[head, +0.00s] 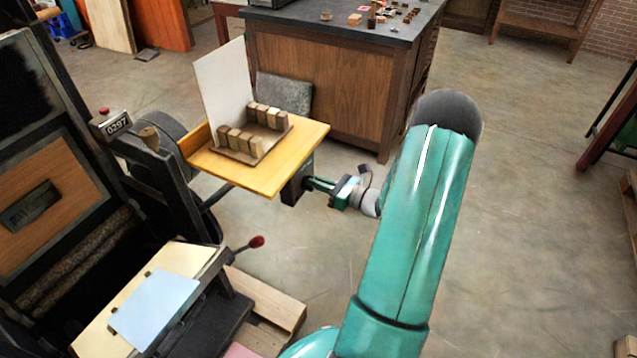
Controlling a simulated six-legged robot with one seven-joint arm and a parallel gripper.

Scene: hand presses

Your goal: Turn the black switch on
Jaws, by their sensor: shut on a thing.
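A black box (296,187) hangs under the right corner of the yellow wooden board, on the press. The black switch appears to be on its right face, but it is too small and covered to make out. My gripper (312,183), with green fingers, reaches in from the right below the board. Its fingertips meet the box's right side and are shut on what seems to be the black switch. The switch's position, on or off, cannot be seen.
The yellow board (270,180) holds several small blocks and an upright white panel (224,92) just above my gripper. A lever with a red knob (257,242) sticks out at lower left. A wooden cabinet (315,95) stands behind. The floor to the right is clear.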

